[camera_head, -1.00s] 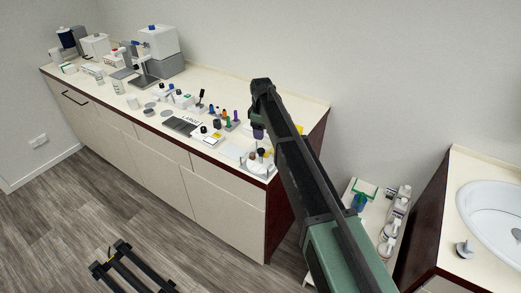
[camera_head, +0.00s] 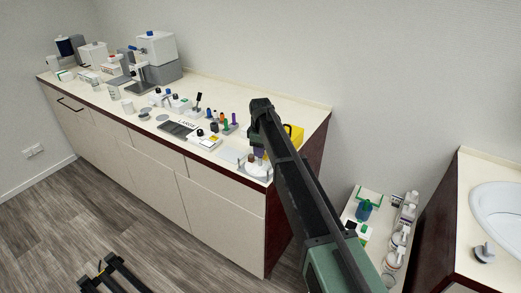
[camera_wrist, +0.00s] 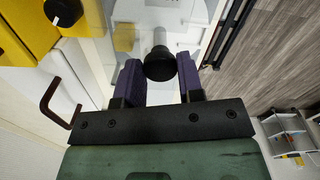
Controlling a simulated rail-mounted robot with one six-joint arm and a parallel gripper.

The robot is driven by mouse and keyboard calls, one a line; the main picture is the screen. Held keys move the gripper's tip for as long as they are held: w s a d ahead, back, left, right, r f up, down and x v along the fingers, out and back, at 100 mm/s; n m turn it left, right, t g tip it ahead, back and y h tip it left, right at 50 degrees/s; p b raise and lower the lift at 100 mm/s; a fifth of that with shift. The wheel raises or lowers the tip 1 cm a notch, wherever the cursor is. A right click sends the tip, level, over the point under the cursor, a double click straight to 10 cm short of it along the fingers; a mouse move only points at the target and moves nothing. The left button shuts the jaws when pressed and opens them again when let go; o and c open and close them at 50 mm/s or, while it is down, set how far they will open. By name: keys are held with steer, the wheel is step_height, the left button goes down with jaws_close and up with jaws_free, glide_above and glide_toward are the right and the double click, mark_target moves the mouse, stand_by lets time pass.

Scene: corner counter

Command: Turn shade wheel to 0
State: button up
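My gripper (camera_wrist: 161,78) has two purple fingers set well apart in the wrist view. A black round-topped knob on a stem (camera_wrist: 160,64) stands in the gap between them, and I cannot tell whether the fingers touch it. In the head view my gripper (camera_head: 258,150) is low over the right end of the counter, partly hidden by my arm. A yellow box (camera_head: 295,135) is just behind my arm. The wrist view shows yellow housing with a black dial (camera_wrist: 64,12) at upper left. I cannot tell which part is the shade wheel, and no 0 mark is legible.
The counter (camera_head: 300,107) holds several bottles, small devices and a scale-like box (camera_head: 156,47) toward the left. A lower shelf (camera_head: 352,212) with bottles and a sink (camera_head: 500,212) are at right. Bare counter lies along the back wall.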

steer(key=shift+c, duration=0.8)
steer(key=shift+m, duration=6.7)
steer(key=shift+a+m, duration=0.1)
steer(key=shift+m, duration=2.2)
